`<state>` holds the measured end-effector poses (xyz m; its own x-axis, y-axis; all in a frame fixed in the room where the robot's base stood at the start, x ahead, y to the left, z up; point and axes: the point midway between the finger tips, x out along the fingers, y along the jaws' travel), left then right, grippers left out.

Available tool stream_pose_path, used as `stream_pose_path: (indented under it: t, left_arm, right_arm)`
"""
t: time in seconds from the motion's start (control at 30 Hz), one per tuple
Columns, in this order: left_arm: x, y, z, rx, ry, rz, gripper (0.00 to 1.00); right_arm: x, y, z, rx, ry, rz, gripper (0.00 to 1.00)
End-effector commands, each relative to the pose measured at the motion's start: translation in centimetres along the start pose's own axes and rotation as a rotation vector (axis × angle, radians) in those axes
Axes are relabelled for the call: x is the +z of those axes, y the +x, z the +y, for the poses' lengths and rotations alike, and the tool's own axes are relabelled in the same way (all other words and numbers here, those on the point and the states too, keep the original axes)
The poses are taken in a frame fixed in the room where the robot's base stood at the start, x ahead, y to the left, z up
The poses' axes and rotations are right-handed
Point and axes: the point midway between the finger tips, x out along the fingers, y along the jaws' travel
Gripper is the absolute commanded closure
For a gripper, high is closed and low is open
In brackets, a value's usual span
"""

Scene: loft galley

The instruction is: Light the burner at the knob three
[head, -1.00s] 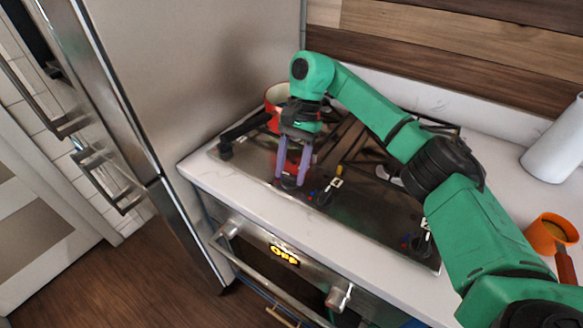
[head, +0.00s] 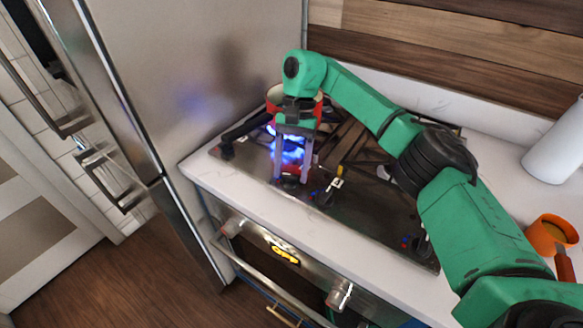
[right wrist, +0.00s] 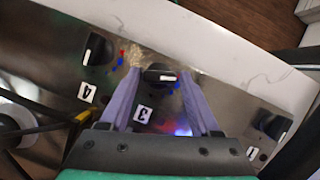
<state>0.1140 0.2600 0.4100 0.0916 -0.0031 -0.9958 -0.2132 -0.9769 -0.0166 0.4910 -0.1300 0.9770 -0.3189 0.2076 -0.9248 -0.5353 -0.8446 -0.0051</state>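Knob three (right wrist: 160,73) is a dark knob with a white mark, beside the white label "3" (right wrist: 142,114) in the right wrist view. The mark lies crosswise, toward the right. My right gripper (right wrist: 162,80) has its two purple fingers on either side of this knob, with a gap showing at each side. In the head view the right gripper (head: 291,178) reaches down at the cooktop's front left and partly hides the knob. A blue flame (head: 291,152) burns behind the fingers, under a red pot (head: 273,97). My left gripper is not in view.
Knob four (right wrist: 97,50) and knob one (right wrist: 272,125) flank knob three. A steel fridge (head: 215,60) stands close at the left. An orange cup (head: 550,232) and a white cylinder (head: 558,145) are on the counter at the right.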

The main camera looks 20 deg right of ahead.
Motion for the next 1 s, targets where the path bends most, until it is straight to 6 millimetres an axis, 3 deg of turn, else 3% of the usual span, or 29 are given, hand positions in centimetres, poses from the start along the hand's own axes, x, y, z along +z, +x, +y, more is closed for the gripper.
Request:
stream_pose_path:
  t: [0.33, 0.47, 0.57, 0.6, 0.8, 0.9, 1.0]
  left_arm:
    - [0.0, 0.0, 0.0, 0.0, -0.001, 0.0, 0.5]
    - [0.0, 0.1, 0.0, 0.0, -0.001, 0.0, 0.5]
    - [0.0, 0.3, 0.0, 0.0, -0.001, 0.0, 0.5]
    - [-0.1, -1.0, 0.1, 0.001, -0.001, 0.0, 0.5]
    - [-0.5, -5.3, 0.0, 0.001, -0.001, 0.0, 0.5]
    - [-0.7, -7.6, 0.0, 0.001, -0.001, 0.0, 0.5]
    - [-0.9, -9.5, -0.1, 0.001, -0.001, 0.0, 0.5]
  right_arm:
    - [0.0, 0.1, 0.1, 0.004, 0.001, -0.002, 0.18]
    - [-0.1, -1.0, 0.0, 0.002, 0.002, 0.001, 0.18]
    - [0.0, -3.0, -0.1, 0.0, 0.003, 0.002, 0.18]
    - [0.2, -4.7, 0.0, 0.003, 0.004, 0.002, 0.18]
    - [0.5, -11.0, -0.1, 0.004, 0.005, 0.0, 0.18]
    - [0.5, -13.4, -0.1, 0.004, 0.004, 0.002, 0.18]
    - [0.4, -14.3, -0.1, 0.005, 0.003, -0.005, 0.18]
